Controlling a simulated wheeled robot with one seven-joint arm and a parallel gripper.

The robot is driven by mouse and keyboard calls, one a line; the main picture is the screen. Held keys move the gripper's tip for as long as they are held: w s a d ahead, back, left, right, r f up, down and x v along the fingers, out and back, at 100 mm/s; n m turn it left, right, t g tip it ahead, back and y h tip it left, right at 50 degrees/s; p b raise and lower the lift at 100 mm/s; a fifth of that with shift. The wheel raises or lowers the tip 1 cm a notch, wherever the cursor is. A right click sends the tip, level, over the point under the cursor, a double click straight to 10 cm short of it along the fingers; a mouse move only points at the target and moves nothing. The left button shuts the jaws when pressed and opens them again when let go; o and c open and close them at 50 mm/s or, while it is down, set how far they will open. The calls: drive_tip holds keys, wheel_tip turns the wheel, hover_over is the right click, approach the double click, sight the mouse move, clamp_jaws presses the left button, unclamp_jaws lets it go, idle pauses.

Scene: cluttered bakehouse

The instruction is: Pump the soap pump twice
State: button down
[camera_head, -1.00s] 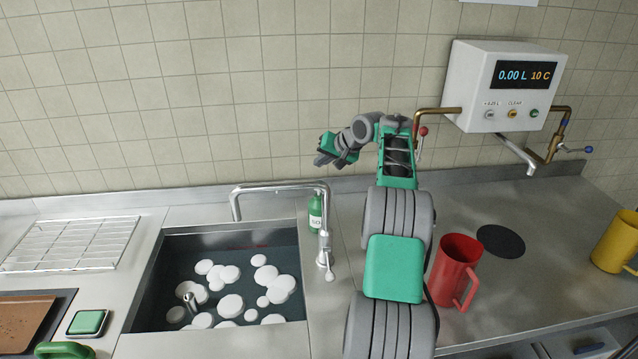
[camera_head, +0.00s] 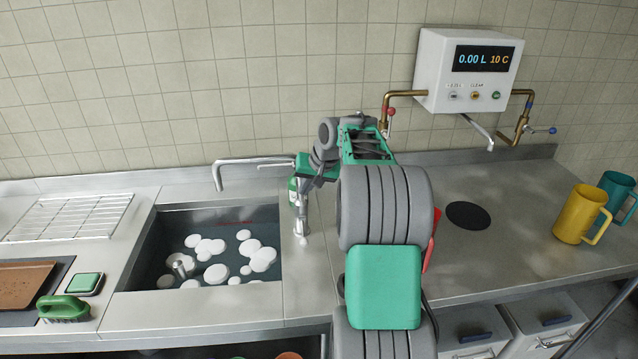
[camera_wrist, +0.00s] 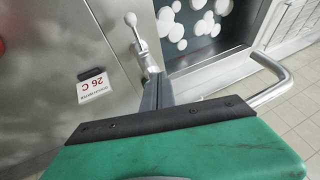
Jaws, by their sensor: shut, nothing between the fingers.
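The soap pump is a green bottle (camera_head: 293,191) behind the sink tap, mostly hidden by my gripper and the tap in the head view. Its pump head is hidden. My gripper (camera_head: 306,187) is shut and empty, pointing down at the bottle's upper right side. Whether it touches the pump head I cannot tell. In the wrist view my gripper's fingers (camera_wrist: 157,93) show beside the tap.
The metal tap (camera_head: 222,172) and its lever (camera_head: 303,241) stand close to my gripper. The sink (camera_head: 140,248) holds water and white foam discs. A red mug (camera_head: 431,248) is mostly behind my arm. A yellow mug (camera_head: 574,216) stands right. The counter around the dark disc (camera_head: 468,215) is clear.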

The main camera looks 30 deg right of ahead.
drive_tip(key=s+a+r+n+b, duration=0.1)
drive_tip(key=s+a+r, duration=0.1)
drive_tip(key=s+a, duration=0.45)
drive_tip(key=s+a+r+n+b, duration=0.15)
drive_tip(key=s+a, duration=0.25)
drive_tip(key=a, duration=0.6)
drive_tip(key=s+a+f+n, duration=0.1)
drive_tip(key=s+a+f, duration=0.2)
drive_tip(key=s, duration=0.6)
drive_tip(key=s+a+f+n+g+h, duration=0.1)
drive_tip(key=s+a+f+n, duration=0.1)
drive_tip(key=s+a, duration=0.3)
drive_tip(key=s+f, duration=0.1)
drive_tip(key=s, duration=0.3)
drive_tip(key=shift+s+a+b, duration=0.3)
drive_tip(key=shift+a+b, duration=0.05)
